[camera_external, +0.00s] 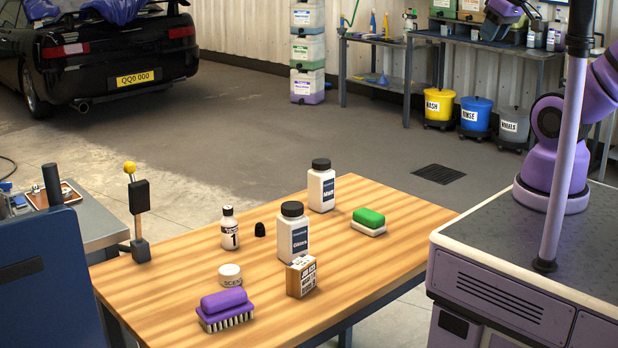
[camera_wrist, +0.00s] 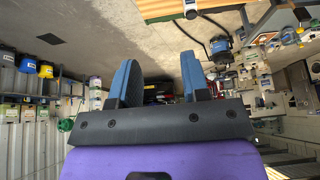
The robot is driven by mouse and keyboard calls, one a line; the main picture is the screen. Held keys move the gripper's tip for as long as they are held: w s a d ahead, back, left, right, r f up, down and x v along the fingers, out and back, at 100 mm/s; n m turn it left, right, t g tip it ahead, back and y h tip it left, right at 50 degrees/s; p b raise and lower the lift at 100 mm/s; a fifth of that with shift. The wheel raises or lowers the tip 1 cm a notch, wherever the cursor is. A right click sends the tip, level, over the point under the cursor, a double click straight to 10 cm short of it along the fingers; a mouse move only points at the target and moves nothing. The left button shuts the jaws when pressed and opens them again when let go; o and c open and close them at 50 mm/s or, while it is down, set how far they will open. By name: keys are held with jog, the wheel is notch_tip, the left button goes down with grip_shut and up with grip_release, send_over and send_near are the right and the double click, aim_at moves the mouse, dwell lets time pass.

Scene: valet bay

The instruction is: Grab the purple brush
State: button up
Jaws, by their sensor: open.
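The purple brush (camera_external: 226,308) lies bristles down at the near left corner of the wooden table (camera_external: 370,250) in the external view. It has a purple grip on top and pale bristles below. I do not see it in the wrist view. My gripper (camera_wrist: 159,62) shows two blue fingers, spread apart with nothing between them. It is well away from the brush; in the external view my arm is at the far right and the fingers cannot be made out.
Near the brush are a white jar (camera_external: 230,275) and a small box (camera_external: 301,276). Bottles (camera_external: 293,232), (camera_external: 321,186) and (camera_external: 229,230) stand behind. A green brush (camera_external: 369,219) is at the right. A yellow-knobbed lever (camera_external: 139,200) stands at the left edge.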

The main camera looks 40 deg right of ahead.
jog(key=o, duration=1)
jog(key=shift+c, duration=0.2)
